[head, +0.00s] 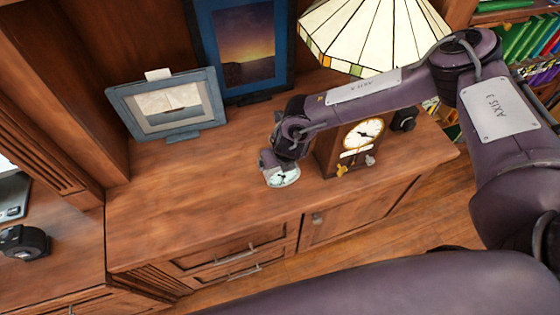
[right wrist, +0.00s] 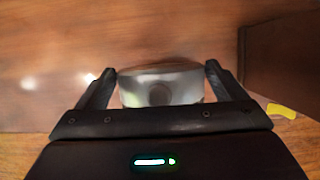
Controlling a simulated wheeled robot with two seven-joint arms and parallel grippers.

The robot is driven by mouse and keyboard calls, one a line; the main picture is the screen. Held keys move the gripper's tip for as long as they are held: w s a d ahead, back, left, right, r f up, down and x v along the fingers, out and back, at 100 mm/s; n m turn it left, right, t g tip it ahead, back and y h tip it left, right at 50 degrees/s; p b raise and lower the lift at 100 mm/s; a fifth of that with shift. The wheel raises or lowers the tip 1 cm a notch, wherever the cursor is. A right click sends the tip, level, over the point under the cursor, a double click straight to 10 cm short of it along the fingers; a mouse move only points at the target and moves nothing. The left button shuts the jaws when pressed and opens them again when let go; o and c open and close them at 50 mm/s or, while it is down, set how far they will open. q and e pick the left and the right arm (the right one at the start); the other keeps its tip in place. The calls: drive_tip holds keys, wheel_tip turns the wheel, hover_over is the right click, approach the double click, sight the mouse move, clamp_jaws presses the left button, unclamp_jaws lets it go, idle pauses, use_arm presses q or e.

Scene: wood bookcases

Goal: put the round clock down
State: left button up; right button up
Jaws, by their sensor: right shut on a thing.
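The round clock (head: 283,177) is small, with a pale face and a light rim. It shows at the end of my right arm in the head view, over the wooden cabinet top (head: 190,205). My right gripper (head: 268,160) is shut on it. In the right wrist view the round clock (right wrist: 160,88) sits between the two fingers of the right gripper (right wrist: 162,75), seen as a grey, blurred body. I cannot tell whether its underside touches the wood. My left gripper is not in view.
A wooden mantel clock (head: 341,160) stands just right of the round clock. A stained-glass lamp (head: 370,35) is behind. A framed ship picture (head: 168,104) and a blue framed picture (head: 243,45) stand at the back. The cabinet top is clear to the left and front.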

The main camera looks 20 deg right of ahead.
drive_tip(key=shift+w+f, duration=0.1)
drive_tip(key=shift+f, duration=0.75)
drive_tip(key=o, duration=0.9)
drive_tip(key=shift+o, duration=0.2)
drive_tip(key=shift+r, duration=0.1)
drive_tip(key=b+v, duration=0.2)
drive_tip(key=v, duration=1)
drive_tip(key=shift+a, duration=0.15)
